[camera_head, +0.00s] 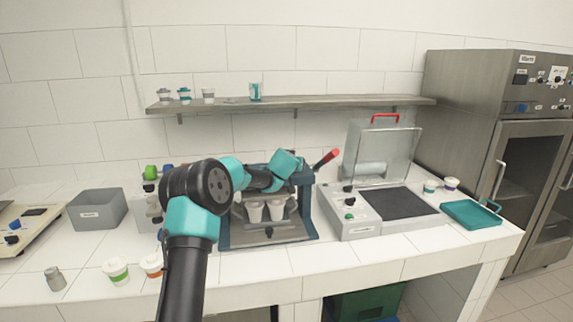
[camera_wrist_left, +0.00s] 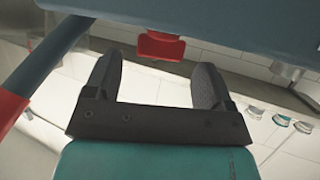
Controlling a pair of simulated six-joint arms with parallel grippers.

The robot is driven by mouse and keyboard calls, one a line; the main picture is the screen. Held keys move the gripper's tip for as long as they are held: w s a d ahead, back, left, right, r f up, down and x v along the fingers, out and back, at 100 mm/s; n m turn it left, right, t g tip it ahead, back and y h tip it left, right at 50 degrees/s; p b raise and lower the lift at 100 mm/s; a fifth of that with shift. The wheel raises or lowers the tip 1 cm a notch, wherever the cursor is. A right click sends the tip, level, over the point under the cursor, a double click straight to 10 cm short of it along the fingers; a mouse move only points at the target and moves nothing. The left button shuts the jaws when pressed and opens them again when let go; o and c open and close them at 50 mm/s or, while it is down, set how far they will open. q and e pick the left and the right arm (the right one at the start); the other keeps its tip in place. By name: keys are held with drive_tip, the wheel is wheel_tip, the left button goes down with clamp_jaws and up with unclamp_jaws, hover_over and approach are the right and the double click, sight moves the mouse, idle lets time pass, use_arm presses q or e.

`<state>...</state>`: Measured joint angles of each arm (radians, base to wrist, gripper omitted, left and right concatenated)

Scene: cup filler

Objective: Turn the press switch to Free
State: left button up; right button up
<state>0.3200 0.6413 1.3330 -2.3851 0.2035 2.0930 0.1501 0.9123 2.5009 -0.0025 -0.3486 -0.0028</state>
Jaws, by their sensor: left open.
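The press (camera_head: 309,205) is a dark blue machine in the middle of the counter, with a red-ended lever (camera_head: 327,158) at its upper right. In the left wrist view, a small red part (camera_wrist_left: 160,45), which may be the press switch, shows at the edge of a blue press body (camera_wrist_left: 200,22). My left gripper (camera_wrist_left: 155,64) is open, with its two dark fingers on either side of the red part; I cannot tell if they touch it. The switch's setting and labels are not readable. In the head view my left arm covers part of the press and its fingers are hidden.
Two cups (camera_head: 254,211) stand in the press. A sealing machine (camera_head: 357,226) with a raised clear lid is to its right. A grey bin (camera_head: 97,211) is at left. A shelf (camera_head: 330,104) with cups hangs above. The lever's red grip (camera_wrist_left: 12,112) is near the gripper's left.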

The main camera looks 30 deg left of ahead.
use_arm(q)
drive_tip(key=v, duration=1.4)
drive_tip(key=shift+r, duration=0.15)
